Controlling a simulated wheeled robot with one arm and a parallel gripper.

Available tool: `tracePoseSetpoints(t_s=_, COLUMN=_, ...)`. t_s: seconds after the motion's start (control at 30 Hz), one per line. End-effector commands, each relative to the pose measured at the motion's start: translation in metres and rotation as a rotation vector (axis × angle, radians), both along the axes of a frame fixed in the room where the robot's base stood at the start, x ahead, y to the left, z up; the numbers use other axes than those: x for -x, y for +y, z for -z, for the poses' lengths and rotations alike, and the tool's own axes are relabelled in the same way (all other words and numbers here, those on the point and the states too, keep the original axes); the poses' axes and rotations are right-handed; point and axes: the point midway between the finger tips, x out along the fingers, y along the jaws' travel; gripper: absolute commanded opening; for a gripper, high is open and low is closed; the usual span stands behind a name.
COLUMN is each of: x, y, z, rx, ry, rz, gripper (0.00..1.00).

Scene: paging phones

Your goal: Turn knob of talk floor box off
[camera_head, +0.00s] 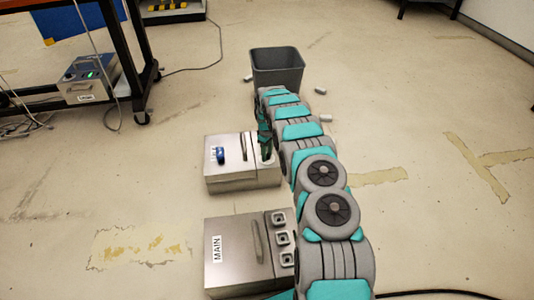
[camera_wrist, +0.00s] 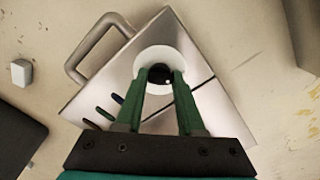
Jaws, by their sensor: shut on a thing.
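A metal floor box (camera_head: 240,180) stands in the middle of the head view, with a handle, a blue part and a small label too small to read surely; I take it for the talk box. In the wrist view the box (camera_wrist: 215,105) shows a dark round knob (camera_wrist: 160,73) in a white disc. My gripper (camera_wrist: 162,84) has its green fingers closed on either side of this knob. In the head view my gripper (camera_head: 265,137) is down at the box's right end, and the arm partly hides that end and the knob.
A second metal box labelled MAIN (camera_head: 235,260) stands nearer, with a handle and several square sockets. A grey bin (camera_head: 277,66) stands behind my arm, with small pale pieces around it. A device with a green display (camera_head: 88,78) sits under the table at left. Floor at right is mostly clear.

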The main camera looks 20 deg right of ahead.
Motion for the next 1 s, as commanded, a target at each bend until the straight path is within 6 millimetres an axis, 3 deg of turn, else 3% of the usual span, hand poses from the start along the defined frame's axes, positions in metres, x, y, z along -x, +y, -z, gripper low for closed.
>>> tracePoseSetpoints(t_s=0.5, x=-0.0012, y=0.0002, z=-0.0007, rx=0.0, ry=-0.004, rz=-0.018, gripper=0.0)
tracePoseSetpoints(t_s=0.53, x=-0.0012, y=0.0002, z=-0.0007, rx=0.0, ry=-0.004, rz=-0.018, gripper=0.41)
tracePoseSetpoints(t_s=0.77, x=-0.0006, y=0.0002, z=-0.0004, rx=0.0, ry=-0.001, rz=-0.017, gripper=0.67)
tracePoseSetpoints(t_s=1.0, x=-0.0004, y=0.0001, z=-0.0004, rx=0.0, ry=-0.001, rz=-0.016, gripper=0.68)
